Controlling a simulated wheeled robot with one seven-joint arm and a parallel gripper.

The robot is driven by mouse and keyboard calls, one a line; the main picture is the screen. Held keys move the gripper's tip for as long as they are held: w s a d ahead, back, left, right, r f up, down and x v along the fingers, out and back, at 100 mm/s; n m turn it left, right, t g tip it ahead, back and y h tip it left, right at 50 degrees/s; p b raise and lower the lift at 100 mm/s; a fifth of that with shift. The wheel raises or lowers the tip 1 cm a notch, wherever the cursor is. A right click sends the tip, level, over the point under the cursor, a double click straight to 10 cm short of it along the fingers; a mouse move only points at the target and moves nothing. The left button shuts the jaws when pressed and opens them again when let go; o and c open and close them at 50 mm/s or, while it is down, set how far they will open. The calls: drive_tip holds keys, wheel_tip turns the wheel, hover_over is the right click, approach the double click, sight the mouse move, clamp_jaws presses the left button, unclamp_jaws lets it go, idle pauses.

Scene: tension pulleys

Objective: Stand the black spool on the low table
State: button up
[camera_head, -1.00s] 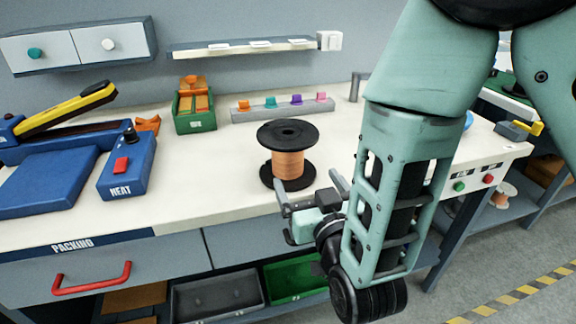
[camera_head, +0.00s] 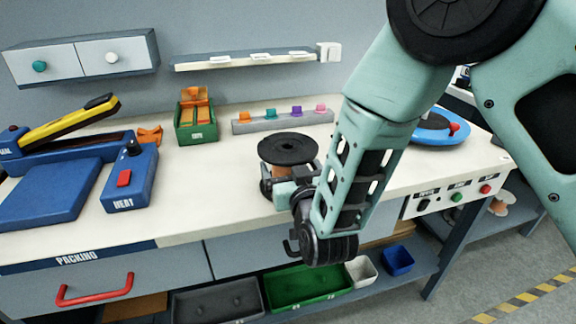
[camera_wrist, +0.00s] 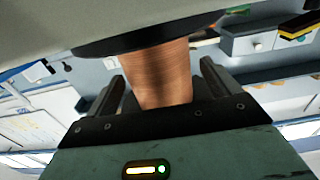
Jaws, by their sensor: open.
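The black spool (camera_head: 289,147), wound with copper-coloured wire, stands upright on the white workbench top near its front edge. My gripper (camera_head: 283,187) is at the spool's front, below its top flange, and hides much of the winding and the lower flange. In the wrist view the copper winding (camera_wrist: 163,75) lies between the two fingers of my gripper (camera_wrist: 162,88). The fingers are open, with a visible gap at least on the right side of the winding. I cannot make out a separate low table.
A blue heat unit (camera_head: 130,178) stands left of the spool. A green box (camera_head: 196,122) and a grey rail with coloured pegs (camera_head: 283,120) are behind. A blue round device (camera_head: 432,128) is at right. Green (camera_head: 305,289) and grey bins sit on the shelf below.

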drive_tip(key=c, duration=1.7)
wheel_tip(320, 180, up, 9)
drive_tip(key=shift+w+d+r, duration=0.1)
drive_tip(key=shift+d+r, duration=0.05)
drive_tip(key=shift+r, duration=0.15)
drive_tip(key=w+d+f+m+h+p, duration=0.1)
drive_tip(key=w+d+f+p, duration=0.1)
drive_tip(key=d, duration=0.8)
drive_tip(key=w+d+f+m+h+p, duration=0.1)
drive_tip(key=w+d+f+h+p, duration=0.1)
drive_tip(key=d, duration=0.8)
drive_tip(key=w+d+f+m+h+p, duration=0.1)
drive_tip(key=w+d+f+h+p, duration=0.1)
drive_tip(key=d, duration=0.9)
drive_tip(key=shift+w+f+t+p, duration=0.15)
drive_tip(key=shift+w+t+p, duration=0.2)
drive_tip(key=shift+p, duration=0.5)
drive_tip(key=shift+d+f, duration=0.15)
drive_tip(key=shift+d, duration=0.2)
